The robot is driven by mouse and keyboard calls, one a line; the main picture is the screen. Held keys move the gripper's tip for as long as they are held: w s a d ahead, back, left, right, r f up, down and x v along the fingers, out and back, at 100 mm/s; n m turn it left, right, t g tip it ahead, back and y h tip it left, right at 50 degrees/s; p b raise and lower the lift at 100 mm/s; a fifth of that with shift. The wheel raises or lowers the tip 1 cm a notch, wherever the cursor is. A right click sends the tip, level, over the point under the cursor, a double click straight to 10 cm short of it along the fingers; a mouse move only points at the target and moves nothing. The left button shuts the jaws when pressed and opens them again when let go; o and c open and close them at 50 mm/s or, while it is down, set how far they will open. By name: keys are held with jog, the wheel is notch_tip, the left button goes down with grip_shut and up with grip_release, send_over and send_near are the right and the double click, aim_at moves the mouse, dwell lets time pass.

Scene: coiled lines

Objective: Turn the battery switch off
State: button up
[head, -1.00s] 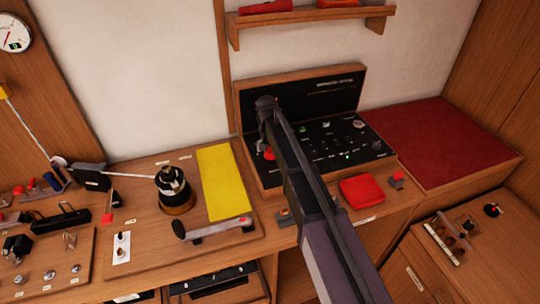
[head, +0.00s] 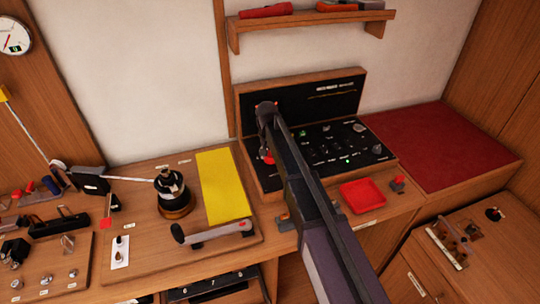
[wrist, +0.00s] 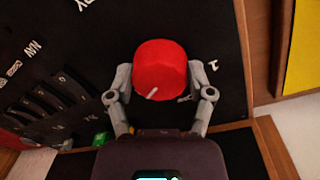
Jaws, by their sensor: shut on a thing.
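The battery switch is a round red knob (wrist: 160,68) with a short white mark on its lower edge, standing on the black panel. In the head view the knob (head: 267,158) shows only in part at the panel's left side, behind my gripper (head: 266,145). In the wrist view my gripper (wrist: 160,96) has one grey finger on each side of the knob and is shut on it. The finger contact is partly hidden beneath the knob. White lettering beside the knob is only partly readable.
A red tray (head: 362,196) lies on the ledge in front. A yellow sheet (head: 222,185) and a handle (head: 212,233) lie left of my arm.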

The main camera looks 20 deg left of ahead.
jog(key=shift+n, duration=0.3)
jog(key=n, duration=0.5)
jog(key=shift+s, duration=0.1)
jog(key=n, duration=0.6)
jog(key=shift+t, duration=0.3)
dwell(0.4)
jog(key=o, duration=1.1)
jog(key=shift+f, duration=0.1)
